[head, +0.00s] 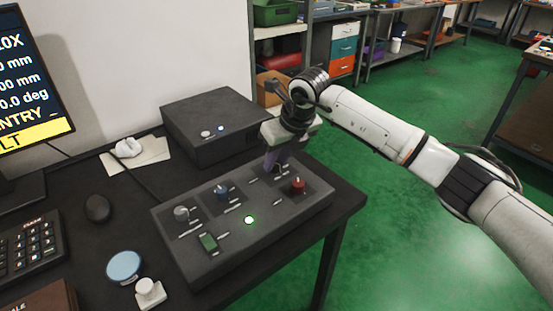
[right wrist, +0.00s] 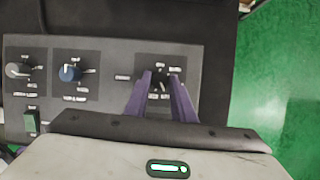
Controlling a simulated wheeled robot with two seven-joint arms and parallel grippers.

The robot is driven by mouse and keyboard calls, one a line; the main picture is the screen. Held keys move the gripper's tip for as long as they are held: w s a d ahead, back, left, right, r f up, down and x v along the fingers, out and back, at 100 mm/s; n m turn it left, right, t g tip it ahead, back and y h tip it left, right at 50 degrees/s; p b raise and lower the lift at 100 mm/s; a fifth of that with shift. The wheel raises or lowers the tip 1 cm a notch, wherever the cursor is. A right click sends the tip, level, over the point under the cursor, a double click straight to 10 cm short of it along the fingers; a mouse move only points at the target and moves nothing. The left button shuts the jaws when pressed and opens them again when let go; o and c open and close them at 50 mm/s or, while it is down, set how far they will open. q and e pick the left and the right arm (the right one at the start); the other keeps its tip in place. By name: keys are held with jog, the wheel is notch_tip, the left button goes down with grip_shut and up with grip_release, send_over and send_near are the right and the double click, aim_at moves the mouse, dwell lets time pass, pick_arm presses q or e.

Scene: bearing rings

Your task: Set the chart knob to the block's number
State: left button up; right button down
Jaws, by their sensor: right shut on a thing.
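A dark control panel (head: 265,250) lies on the desk with several knobs. A grey knob (head: 181,213) and a blue knob (head: 222,191) are at its left; they also show in the right wrist view, grey (right wrist: 18,70) and blue (right wrist: 69,73). A red knob (head: 298,185) is at its right. My right gripper (head: 273,165) points down at the back right of the panel. In the right wrist view its purple fingers (right wrist: 160,82) are shut on a small dark knob (right wrist: 160,84) with printed marks around it. The fingers mostly hide this knob. My left gripper is not in view.
A monitor (head: 30,85) is partly cut off at left, its text incomplete. A black box (head: 215,125) stands behind the panel. The desk edge is right of the panel.

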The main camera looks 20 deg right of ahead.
jog(key=shift+n, duration=0.3)
jog(key=n, duration=0.2)
jog(key=n+g+y, duration=0.1)
jog(key=n, duration=0.1)
jog(key=shift+w+d+n+y, duration=0.15)
jog(key=shift+n+y, duration=0.15)
jog(key=shift+w+n+g+y+b, duration=0.1)
jog(key=shift+n+g+y+b, duration=0.25)
jog(key=shift+n, duration=0.75)
jog(key=shift+n+g+y+b, duration=0.2)
jog(key=shift+n+g, duration=0.25)
jog(key=shift+n, duration=0.65)
jog(key=c, duration=1.5)
grip_release()
jog(key=v, duration=1)
jog(key=shift+r+p, duration=0.25)
jog(key=shift+p, duration=0.05)
jog(key=shift+w, duration=0.1)
